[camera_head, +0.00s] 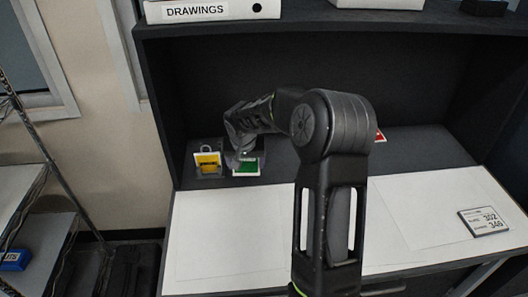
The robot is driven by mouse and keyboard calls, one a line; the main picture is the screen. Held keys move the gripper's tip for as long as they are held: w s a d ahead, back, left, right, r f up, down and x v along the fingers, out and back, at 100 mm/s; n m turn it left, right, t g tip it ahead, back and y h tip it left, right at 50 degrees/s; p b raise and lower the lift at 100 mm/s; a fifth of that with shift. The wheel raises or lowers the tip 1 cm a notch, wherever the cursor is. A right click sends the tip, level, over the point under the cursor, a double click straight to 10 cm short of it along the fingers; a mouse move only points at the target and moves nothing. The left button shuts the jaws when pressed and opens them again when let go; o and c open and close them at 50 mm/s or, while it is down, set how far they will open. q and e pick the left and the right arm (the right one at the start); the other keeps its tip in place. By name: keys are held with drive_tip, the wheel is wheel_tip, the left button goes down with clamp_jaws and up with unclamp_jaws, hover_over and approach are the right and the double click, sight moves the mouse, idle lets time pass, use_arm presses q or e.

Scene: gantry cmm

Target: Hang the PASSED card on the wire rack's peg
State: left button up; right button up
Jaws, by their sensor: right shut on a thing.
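A white card with a green panel (246,168) is at the back left of the bench, just below my right gripper (244,152). Its lettering is too small to read; by its green colour it looks like the PASSED card. My right gripper is shut on this card, though the fingertips are small and partly hidden by my own wrist. The wire rack (38,146) stands at the far left, with dark wire uprights and pale shelves. I cannot make out its peg. My left gripper is out of view.
A yellow card (208,161) stands just left of the green one. A red card (380,136) shows partly behind my arm. A display (483,221) lies on the right of the white bench top (235,230). A DRAWINGS binder (210,11) sits on the upper shelf.

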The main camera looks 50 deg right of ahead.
drive_tip(key=a+r+n+t+y, duration=0.1)
drive_tip(key=a+n, duration=0.7)
drive_tip(key=a, duration=3.4)
drive_tip(key=shift+a+r+n+y, duration=0.25)
drive_tip(key=shift+r+n+y, duration=0.2)
drive_tip(key=shift+y, duration=0.55)
